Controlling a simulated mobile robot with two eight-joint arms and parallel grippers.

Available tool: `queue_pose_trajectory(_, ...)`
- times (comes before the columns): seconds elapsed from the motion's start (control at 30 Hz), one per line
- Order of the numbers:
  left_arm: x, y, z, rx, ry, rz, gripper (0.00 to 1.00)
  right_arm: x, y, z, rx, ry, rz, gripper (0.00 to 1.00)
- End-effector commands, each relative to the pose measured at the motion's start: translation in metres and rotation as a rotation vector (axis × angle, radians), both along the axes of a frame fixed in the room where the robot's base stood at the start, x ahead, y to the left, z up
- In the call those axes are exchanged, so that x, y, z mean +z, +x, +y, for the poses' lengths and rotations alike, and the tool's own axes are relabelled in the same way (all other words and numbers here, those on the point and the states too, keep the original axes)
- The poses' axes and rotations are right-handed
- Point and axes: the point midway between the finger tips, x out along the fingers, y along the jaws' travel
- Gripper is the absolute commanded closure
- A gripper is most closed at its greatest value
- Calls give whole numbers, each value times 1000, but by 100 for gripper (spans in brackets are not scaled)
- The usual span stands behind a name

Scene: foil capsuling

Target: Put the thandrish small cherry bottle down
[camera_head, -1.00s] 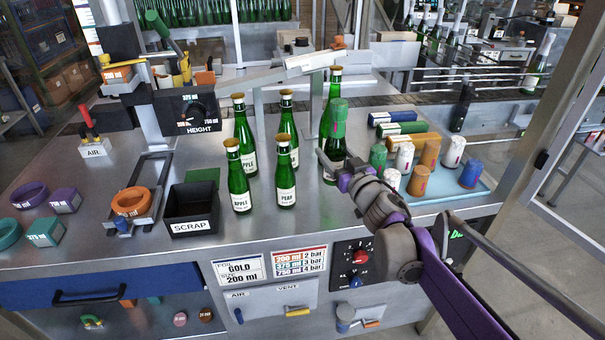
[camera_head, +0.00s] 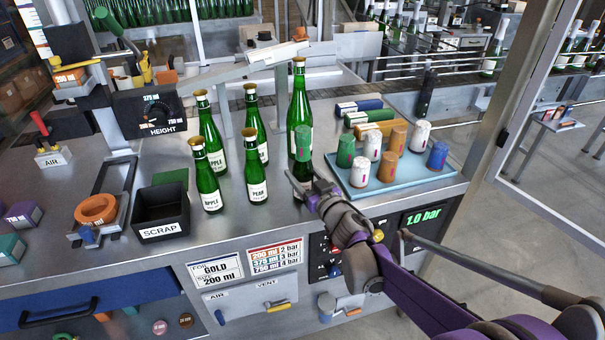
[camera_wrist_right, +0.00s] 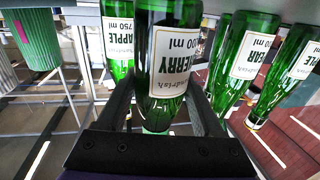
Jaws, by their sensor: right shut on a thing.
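The small cherry bottle (camera_head: 303,146) has a green top and stands upright in front of a tall green bottle (camera_head: 299,92) in the head view. My right gripper (camera_head: 305,184) is shut on it from the front right. In the right wrist view the cherry bottle (camera_wrist_right: 172,55) fills the space between the two dark fingers, with its white CHERRY label upside down in the picture. My fingers and hand hide its lower part in the head view, so I cannot tell whether its base touches the steel table. My left gripper is not in view.
Several gold-capped bottles, including an apple bottle (camera_head: 207,178) and a pear bottle (camera_head: 255,172), stand to the left. A blue tray (camera_head: 400,182) with several coloured capsules lies close to the right. A black scrap bin (camera_head: 160,213) is farther left.

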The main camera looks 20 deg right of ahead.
Motion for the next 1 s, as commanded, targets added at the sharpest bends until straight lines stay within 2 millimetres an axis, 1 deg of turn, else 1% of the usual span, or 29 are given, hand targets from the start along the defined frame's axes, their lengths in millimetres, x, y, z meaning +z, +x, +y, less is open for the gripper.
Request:
queue_pose_trajectory(0.03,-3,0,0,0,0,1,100,-3,0,0,1,1,0,100)
queue_pose_trajectory(0.07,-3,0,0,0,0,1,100,-3,0,0,0,0,0,28)
queue_pose_trajectory(0.2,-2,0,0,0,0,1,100,-2,0,0,0,0,0,3)
queue_pose_trajectory(0.23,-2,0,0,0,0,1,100,-2,0,0,0,0,0,2)
queue_pose_trajectory(0.47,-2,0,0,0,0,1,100,-1,0,0,0,0,0,2)
queue_pose_trajectory(0.6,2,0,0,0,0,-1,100,2,-2,-1,0,-1,0,2)
queue_pose_trajectory(0.67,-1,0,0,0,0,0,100,1,-10,-3,-1,-2,0,2)
queue_pose_trajectory(0.77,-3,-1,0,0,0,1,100,0,-29,-7,-2,-1,1,2)
queue_pose_trajectory(1.0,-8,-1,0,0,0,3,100,1,-81,-19,-2,-1,0,2)
